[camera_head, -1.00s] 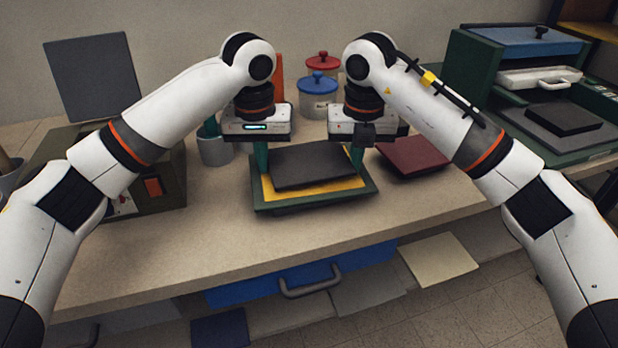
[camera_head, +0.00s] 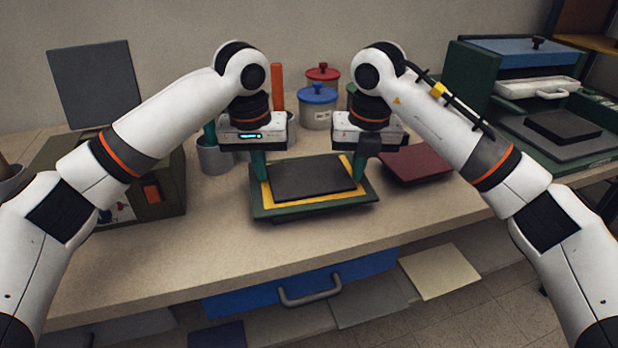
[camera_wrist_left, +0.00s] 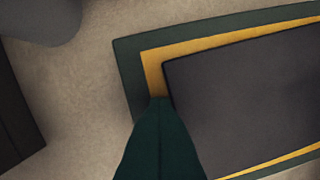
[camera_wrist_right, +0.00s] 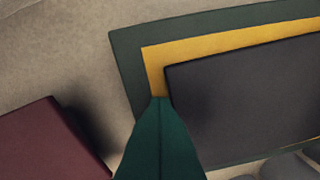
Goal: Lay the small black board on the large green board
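The small black board (camera_head: 312,178) lies flat on a yellow sheet (camera_head: 283,203) on the large green board (camera_head: 320,207), with yellow and green borders showing around it. My left gripper (camera_head: 259,178) points down at the board's left edge. Its green fingers are together, with a thin yellow gap between fingertip and black board in the left wrist view (camera_wrist_left: 160,100). My right gripper (camera_head: 359,169) points down at the right edge, fingers also together. In the right wrist view its fingertip (camera_wrist_right: 160,100) is just beside the black board. Neither gripper has anything between its fingers.
A dark red board (camera_head: 413,163) lies right of the stack. A green press (camera_head: 525,95) with another black board (camera_head: 562,126) stands at the right. Lidded pots (camera_head: 317,112) stand behind, and an olive box (camera_head: 150,185) at the left. The front tabletop is clear.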

